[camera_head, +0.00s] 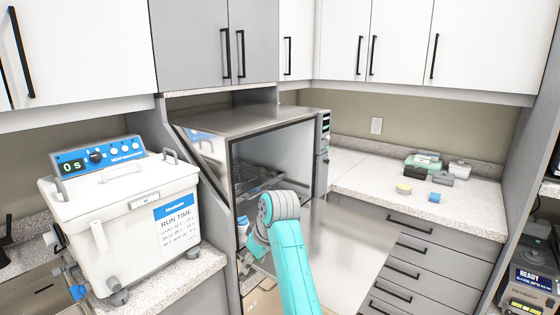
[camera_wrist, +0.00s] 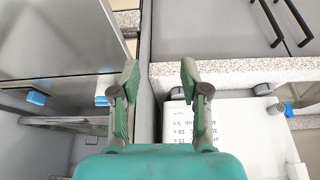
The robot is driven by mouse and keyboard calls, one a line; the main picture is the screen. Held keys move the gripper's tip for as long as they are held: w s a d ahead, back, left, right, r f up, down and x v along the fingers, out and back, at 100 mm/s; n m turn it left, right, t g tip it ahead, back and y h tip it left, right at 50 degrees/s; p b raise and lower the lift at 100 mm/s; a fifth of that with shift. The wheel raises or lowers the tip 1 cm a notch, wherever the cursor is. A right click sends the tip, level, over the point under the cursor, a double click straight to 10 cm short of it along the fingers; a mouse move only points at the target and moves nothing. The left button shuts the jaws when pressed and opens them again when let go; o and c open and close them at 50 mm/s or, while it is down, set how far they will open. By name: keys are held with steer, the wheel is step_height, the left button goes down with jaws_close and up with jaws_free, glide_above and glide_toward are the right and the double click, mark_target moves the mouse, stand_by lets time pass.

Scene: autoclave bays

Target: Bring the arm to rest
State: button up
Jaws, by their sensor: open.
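My gripper (camera_wrist: 160,80) shows in the wrist view with its two green fingers apart and nothing between them. In the head view my teal arm reaches up from the bottom edge in front of the steel autoclave (camera_head: 250,120), and its grey joint bends over to the left. The autoclave's door (camera_head: 350,240) stands open to the right of the arm. A wire rack (camera_head: 250,182) is inside the chamber, partly hidden by the arm.
A white ultrasonic cleaner (camera_head: 120,220) stands on the left counter, close to the arm. Its labelled side also shows in the wrist view (camera_wrist: 235,135). Small boxes (camera_head: 425,160) and a blue block (camera_head: 434,197) are on the right counter. A labelled device (camera_head: 530,290) is at the lower right.

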steer(key=s+d+f+m+t, duration=0.1)
steer(key=s+d+f, duration=0.2)
steer(key=f, duration=0.4)
steer(key=s+d+f+m+t, duration=0.1)
steer(key=s+d+f, duration=0.1)
steer(key=f, duration=0.6)
steer(key=s+d+f+m+t, duration=0.1)
steer(key=s+d+f, duration=0.2)
steer(key=f, duration=0.4)
steer(key=s+d+f+m+t+h, duration=0.1)
steer(key=s+d+f, duration=0.35)
steer(key=s, duration=0.35)
steer(key=s+d+f+m+t, duration=0.2)
steer(key=s+d+f, duration=0.2)
steer(key=s+f, duration=0.25)
steer(key=s+d+r+m+t+h, duration=0.1)
steer(key=s+d+r, duration=0.15)
steer(key=s, duration=0.85)
steer(key=s+d+r+m+t, duration=0.15)
steer(key=s+d, duration=0.25)
steer(key=s, duration=0.7)
steer(key=s+d+r+m+t+h, duration=0.1)
steer(key=s+d+r+t, duration=0.1)
steer(key=s+r, duration=1.3)
steer(key=shift+d+r+t+h, duration=0.3)
steer(key=shift+r+t, duration=0.25)
steer(key=shift+r, duration=0.2)
